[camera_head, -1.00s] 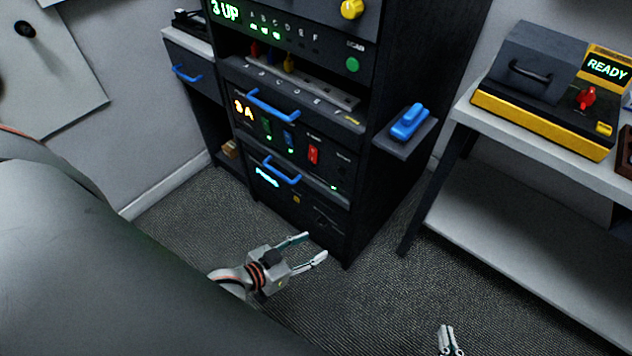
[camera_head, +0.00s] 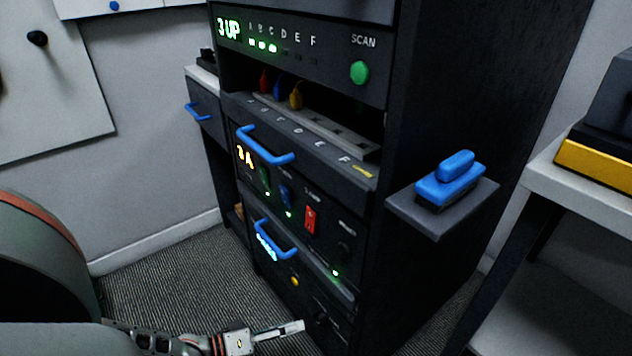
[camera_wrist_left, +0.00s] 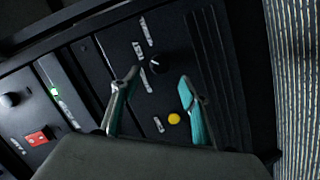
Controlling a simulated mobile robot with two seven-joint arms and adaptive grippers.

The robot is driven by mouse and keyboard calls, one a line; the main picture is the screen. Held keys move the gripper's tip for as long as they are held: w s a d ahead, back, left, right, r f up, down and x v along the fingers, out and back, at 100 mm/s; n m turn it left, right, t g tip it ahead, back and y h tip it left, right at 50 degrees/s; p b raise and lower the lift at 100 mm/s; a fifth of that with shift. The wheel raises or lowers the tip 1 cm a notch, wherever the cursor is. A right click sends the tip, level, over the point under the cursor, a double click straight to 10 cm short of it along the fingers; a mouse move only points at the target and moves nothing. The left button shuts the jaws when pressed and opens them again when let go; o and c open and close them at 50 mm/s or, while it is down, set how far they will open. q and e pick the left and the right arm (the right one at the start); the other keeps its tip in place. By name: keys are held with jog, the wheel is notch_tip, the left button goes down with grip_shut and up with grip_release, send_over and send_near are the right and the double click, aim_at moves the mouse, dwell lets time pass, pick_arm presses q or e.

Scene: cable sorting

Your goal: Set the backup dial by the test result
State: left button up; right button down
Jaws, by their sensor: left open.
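The black dial (camera_head: 321,318) is low on the bottom unit of the dark rack. It shows larger in the left wrist view (camera_wrist_left: 158,64), with pale labels around it; I cannot read its setting. My left gripper (camera_head: 298,328) is in front of the bottom unit. In the left wrist view its open teal-lined fingers (camera_wrist_left: 160,82) point toward the dial, with nothing between them; I cannot tell the remaining distance. A yellow button (camera_wrist_left: 174,118) is near the dial. The bottom unit's cyan display (camera_head: 266,247) is partly behind a handle and unreadable. My right gripper is out of view.
A side shelf (camera_head: 400,208) with a blue object (camera_head: 449,180) juts right. A white table (camera_head: 575,188) stands further right.

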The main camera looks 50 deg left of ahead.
aim_at(315, 320)
pick_arm(q)
jog(key=b+x, duration=0.1)
jog(key=x, duration=0.4)
jog(key=shift+d+f, duration=0.1)
jog(key=shift+f, duration=0.1)
jog(key=shift+w+d, duration=0.2)
jog(key=shift+w, duration=0.5)
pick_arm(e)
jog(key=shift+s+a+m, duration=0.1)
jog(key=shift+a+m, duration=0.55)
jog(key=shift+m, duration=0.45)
pick_arm(q)
jog(key=c, duration=1.1)
